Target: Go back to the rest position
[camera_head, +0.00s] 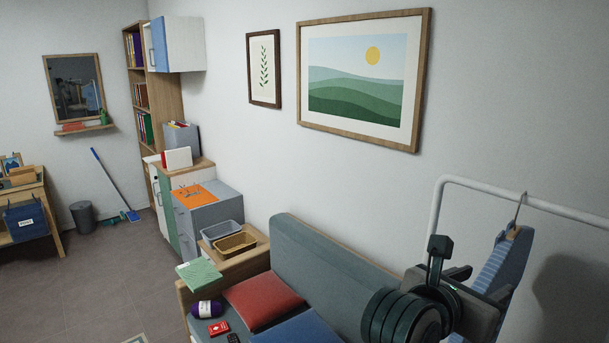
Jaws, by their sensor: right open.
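My right gripper (479,283) is at the lower right, on the end of my dark, ringed arm. Its jaws are open, and I see nothing held between them. It is in front of a blue striped garment (503,262) that hangs on a hanger from a white rail (480,186). The gripper overlaps the garment's left edge in the picture; I cannot tell whether they touch. My left gripper is out of the picture.
A grey-green sofa (325,262) with a red cushion (262,299) and a blue cushion (298,330) is left of my arm. A grey tray (221,231) and a yellow basket (235,244) stand beside it. The floor (95,285) at left is mostly clear.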

